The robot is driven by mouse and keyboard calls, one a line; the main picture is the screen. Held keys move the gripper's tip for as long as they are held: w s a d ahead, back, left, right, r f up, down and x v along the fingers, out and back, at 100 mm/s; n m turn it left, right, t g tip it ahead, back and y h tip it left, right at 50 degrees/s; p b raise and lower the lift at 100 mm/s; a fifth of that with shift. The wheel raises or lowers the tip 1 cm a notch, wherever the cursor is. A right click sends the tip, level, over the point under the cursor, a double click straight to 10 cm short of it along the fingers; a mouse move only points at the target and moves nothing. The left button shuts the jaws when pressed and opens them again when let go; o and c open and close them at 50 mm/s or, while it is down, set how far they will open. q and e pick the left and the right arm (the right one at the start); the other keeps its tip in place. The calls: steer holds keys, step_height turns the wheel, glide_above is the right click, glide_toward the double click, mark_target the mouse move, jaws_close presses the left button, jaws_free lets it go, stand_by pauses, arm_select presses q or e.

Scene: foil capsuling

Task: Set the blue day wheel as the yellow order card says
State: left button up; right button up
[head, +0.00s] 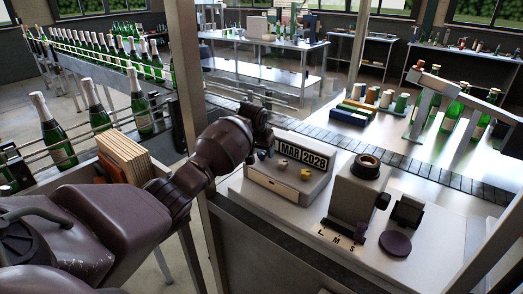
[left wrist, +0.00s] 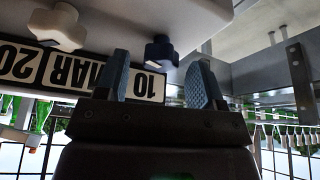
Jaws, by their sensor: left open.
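In the left wrist view the scene is upside down; the day window (left wrist: 148,84) reads 10. The dark blue day wheel (left wrist: 161,50) is beside that window, just beyond and between the fingertips of my left gripper (left wrist: 157,80). The gripper is open, and I see no grip on the wheel. A cream knob (left wrist: 58,27) is by the MAR window. I cannot make out a yellow order card. My right gripper is not in view.
A grey machine (head: 353,195) with a round top stands right of the date unit, with an L M S plate (head: 341,241) before it. A conveyor (head: 375,148) runs behind.

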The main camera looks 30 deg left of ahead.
arm_select(q)
steer(key=shift+w+f, duration=0.15)
steer(key=shift+f, duration=0.15)
steer(key=c, duration=0.9)
steer(key=shift+n, duration=0.3)
steer(key=n+y, duration=0.1)
steer(key=n, duration=0.1)
steer(key=n+g+y, duration=0.1)
steer(key=n, duration=0.2)
steer(key=shift+d+n, duration=0.1)
steer(key=shift+n, duration=0.2)
steer(key=n+g, duration=0.1)
steer(key=n, duration=0.2)
steer(key=n+y, duration=0.1)
steer(key=n, duration=0.1)
steer(key=shift+w+n+g, duration=0.1)
steer(key=shift+n+g, duration=0.3)
steer(key=shift+y, duration=0.3)
